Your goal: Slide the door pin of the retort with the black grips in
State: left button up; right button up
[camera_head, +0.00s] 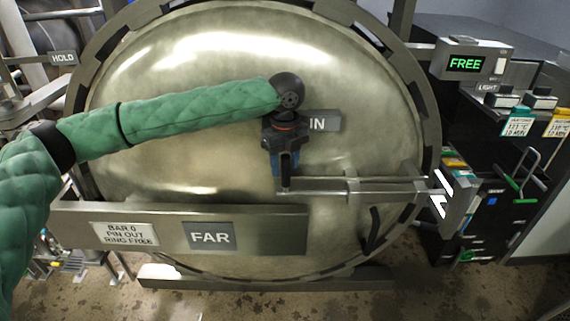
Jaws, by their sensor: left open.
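The retort's large round metal door (230,80) fills the middle of the view. A metal door pin (385,188) lies horizontally across its lower right part, running right towards the door rim. My left gripper (284,180) hangs fingers down at the pin's left end, in front of the door, and is open. It hides that end, so I cannot tell whether the fingers touch it. An IN plate (328,121) is partly hidden behind the gripper. A black curved grip (371,230) shows below the pin. My right gripper is not in view.
A metal beam (270,223) with a FAR plate (209,236) and a label reading BAR 0, PIN OUT, RING FREE (124,235) crosses below the gripper. A display box (468,60) reads FREE. A dark cabinet with tags (518,122) stands at right.

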pick_arm(q)
jog(key=shift+f, duration=0.9)
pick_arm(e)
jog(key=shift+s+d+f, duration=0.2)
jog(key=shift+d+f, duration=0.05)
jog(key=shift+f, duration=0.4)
pick_arm(q)
grip_shut()
jog(key=shift+d, duration=0.3)
jog(key=d+p, duration=0.2)
jog(key=d, duration=0.5)
jog(key=shift+d+r, duration=0.1)
jog(key=shift+d, duration=0.15)
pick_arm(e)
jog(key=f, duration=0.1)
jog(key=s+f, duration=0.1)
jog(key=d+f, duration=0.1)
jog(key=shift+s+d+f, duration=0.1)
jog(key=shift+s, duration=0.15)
pick_arm(q)
jog(key=shift+c, duration=0.4)
grip_release()
jog(key=shift+d, duration=0.15)
jog(key=shift+o, duration=0.4)
jog(key=shift+d, duration=0.2)
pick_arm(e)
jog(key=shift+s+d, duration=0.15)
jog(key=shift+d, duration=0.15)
